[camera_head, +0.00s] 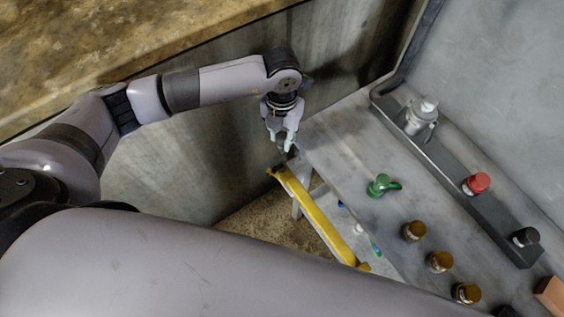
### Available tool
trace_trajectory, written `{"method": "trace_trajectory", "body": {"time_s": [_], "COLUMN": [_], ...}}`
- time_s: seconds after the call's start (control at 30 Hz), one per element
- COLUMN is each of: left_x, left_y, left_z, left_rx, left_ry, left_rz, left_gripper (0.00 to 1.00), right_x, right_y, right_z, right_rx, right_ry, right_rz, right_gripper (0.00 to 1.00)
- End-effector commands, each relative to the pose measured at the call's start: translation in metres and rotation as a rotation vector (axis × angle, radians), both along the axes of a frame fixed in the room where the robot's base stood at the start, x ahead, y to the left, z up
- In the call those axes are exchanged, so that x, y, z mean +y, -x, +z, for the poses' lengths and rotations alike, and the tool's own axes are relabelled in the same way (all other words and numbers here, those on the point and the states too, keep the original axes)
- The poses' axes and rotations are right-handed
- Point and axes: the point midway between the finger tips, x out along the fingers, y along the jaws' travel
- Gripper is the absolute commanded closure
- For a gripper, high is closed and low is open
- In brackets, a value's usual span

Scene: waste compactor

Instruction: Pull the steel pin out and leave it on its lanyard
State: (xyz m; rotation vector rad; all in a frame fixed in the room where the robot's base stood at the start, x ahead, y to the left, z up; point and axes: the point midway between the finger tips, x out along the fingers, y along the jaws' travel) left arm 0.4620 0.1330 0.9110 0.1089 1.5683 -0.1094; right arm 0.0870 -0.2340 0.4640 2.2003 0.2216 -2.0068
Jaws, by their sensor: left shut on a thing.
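The lanyard cannot be made out. My right gripper is not in view.
The sloping grey panel (345,150) carries a green knob (379,185), several brown knobs, a red button (477,183), a black knob (525,237) and a silver fitting (421,114). A grey wall (190,165) stands behind my left arm. My own grey arm link fills the lower foreground.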

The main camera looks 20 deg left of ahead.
Motion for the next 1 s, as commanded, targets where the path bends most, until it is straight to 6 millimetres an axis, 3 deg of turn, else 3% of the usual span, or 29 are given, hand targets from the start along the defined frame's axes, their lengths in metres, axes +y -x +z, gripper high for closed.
{"method": "trace_trajectory", "body": {"time_s": [1.0], "left_x": [0.000], "left_y": [0.000], "left_z": [0.042], "left_rx": [-0.001], "left_ry": [0.000], "left_rz": [0.001], "left_gripper": [1.00], "right_x": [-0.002], "right_y": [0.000], "right_z": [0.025], "right_rx": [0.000], "right_ry": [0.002], "right_rz": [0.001], "right_gripper": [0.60]}}
